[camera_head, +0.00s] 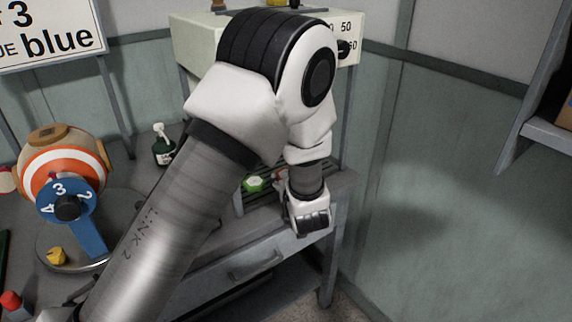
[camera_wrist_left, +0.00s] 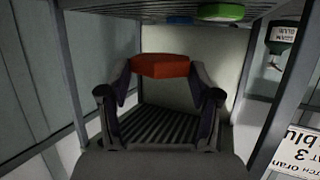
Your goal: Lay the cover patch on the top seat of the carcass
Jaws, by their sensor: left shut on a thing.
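The carcass (camera_head: 58,150) is a ball with tan, orange and white parts at the left of the head view, on a stand with a blue numbered dial (camera_head: 68,198). Its upper part looks tan. My left arm reaches across to the rack at the right. My left gripper (camera_wrist_left: 160,72) is shut on a red-orange patch (camera_wrist_left: 160,65), held between its fingertips in the left wrist view. In the head view the wrist hides most of this gripper. A green patch (camera_head: 253,184) lies on the rack. It also shows in the wrist view (camera_wrist_left: 221,12), beside a partly seen blue patch (camera_wrist_left: 180,20).
A slatted rack (camera_head: 240,206) stands on the bench under a pale box (camera_head: 190,42), with posts close around my gripper. A green bottle (camera_head: 163,147) stands behind the stand. A yellow piece (camera_head: 56,256) lies on the round base. A sign (camera_head: 50,35) reads "blue".

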